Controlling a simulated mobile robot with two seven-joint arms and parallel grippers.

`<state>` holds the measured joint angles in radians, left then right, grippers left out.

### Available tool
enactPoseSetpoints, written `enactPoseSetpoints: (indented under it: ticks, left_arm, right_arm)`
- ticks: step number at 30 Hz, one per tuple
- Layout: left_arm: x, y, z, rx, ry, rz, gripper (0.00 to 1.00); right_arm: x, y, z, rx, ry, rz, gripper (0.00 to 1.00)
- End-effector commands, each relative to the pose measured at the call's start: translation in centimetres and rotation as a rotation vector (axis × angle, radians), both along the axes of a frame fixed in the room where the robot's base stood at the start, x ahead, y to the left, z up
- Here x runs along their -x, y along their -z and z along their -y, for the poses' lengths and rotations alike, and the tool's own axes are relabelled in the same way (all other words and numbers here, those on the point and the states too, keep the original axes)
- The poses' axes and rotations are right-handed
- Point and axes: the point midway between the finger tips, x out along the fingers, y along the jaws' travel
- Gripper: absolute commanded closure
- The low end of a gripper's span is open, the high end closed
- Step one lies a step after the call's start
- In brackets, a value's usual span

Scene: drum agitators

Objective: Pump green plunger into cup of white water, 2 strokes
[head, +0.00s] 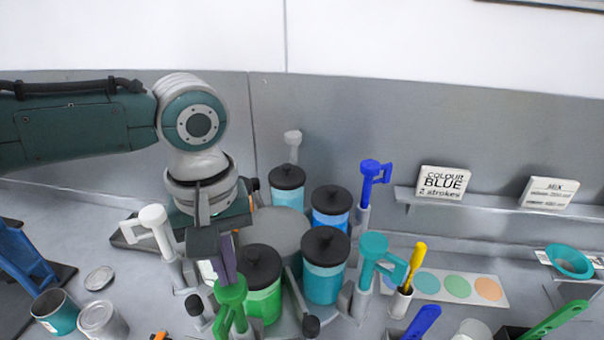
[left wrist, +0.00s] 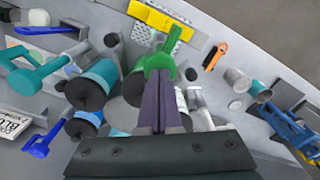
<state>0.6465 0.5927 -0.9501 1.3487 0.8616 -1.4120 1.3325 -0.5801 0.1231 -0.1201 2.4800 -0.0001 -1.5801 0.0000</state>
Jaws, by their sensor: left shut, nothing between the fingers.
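The green plunger (head: 231,292) has its rounded head up at the lower middle of the head view, in front of a green canister (head: 262,300) with a black lid. It also shows in the left wrist view (left wrist: 158,61), just beyond my fingertips. My left gripper (head: 228,272) points down with its purple fingers pressed together and empty. Its tips are at the plunger's head; I cannot tell whether they touch it. My right gripper is out of view.
Blue and teal canisters with black lids stand close together right of my gripper. A white plunger (head: 153,216), a teal plunger (head: 374,247) and a blue plunger (head: 369,180) stand around them. A sign (head: 443,182) reads "COLOUR BLUE 2 strokes". Open cans stand at lower left.

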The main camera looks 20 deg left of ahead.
Motion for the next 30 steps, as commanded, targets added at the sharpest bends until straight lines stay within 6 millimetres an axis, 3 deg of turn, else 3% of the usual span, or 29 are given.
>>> enactPoseSetpoints:
  ticks: [26,30]
  left_arm:
    - [0.1,3.8,-0.1,-0.001,-0.001,-0.003,1.00]
    - [0.1,3.7,-0.1,-0.002,0.000,-0.002,1.00]
  right_arm:
    - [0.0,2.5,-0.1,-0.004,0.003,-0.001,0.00]
    - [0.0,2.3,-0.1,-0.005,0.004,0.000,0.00]
